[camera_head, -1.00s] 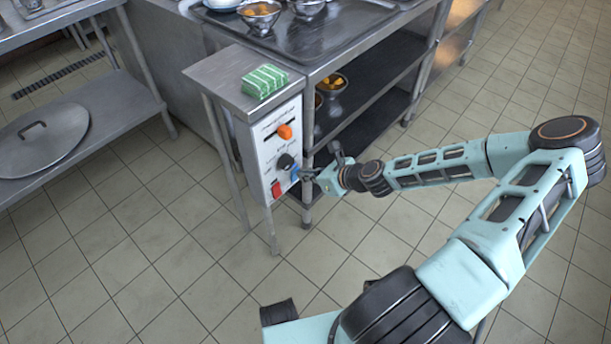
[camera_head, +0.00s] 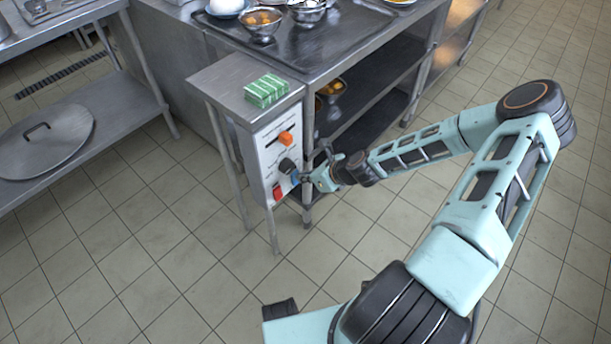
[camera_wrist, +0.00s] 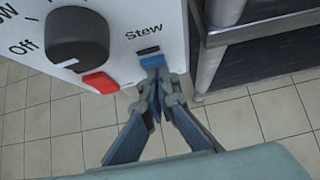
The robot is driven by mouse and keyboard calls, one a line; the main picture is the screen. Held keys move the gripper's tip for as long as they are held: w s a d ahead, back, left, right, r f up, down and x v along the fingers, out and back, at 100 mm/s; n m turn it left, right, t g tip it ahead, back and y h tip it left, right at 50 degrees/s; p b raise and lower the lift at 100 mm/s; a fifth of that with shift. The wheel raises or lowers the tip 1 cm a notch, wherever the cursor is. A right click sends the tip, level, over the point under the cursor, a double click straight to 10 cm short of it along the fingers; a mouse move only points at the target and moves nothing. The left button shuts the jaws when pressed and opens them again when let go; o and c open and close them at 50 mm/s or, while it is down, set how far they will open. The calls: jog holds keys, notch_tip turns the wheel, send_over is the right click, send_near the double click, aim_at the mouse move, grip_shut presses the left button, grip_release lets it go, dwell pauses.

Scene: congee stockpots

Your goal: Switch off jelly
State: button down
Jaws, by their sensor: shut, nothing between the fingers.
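A white control panel (camera_head: 268,158) is on the front of a small metal stand. It has an orange control (camera_head: 286,138), a black knob (camera_head: 288,165), a red switch (camera_head: 277,192) and a blue switch (camera_wrist: 152,63). In the wrist view the black knob (camera_wrist: 78,38) has "Off" at its left, and the red switch (camera_wrist: 100,82) sits below it. "Stew" is printed above the blue switch. I cannot read a jelly label. My gripper (camera_wrist: 156,75) is shut and empty, its fingertips at the blue switch; I cannot tell whether they touch. My gripper (camera_head: 302,178) partly hides the panel's lower right in the head view.
A metal counter (camera_head: 340,50) with bowls and open shelves stands close at the right of the panel. A low shelf with a round lid (camera_head: 45,140) is at the left. The floor in front is clear.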

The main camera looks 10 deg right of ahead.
jog(key=shift+r, duration=0.15)
jog(key=shift+r+p, duration=0.7)
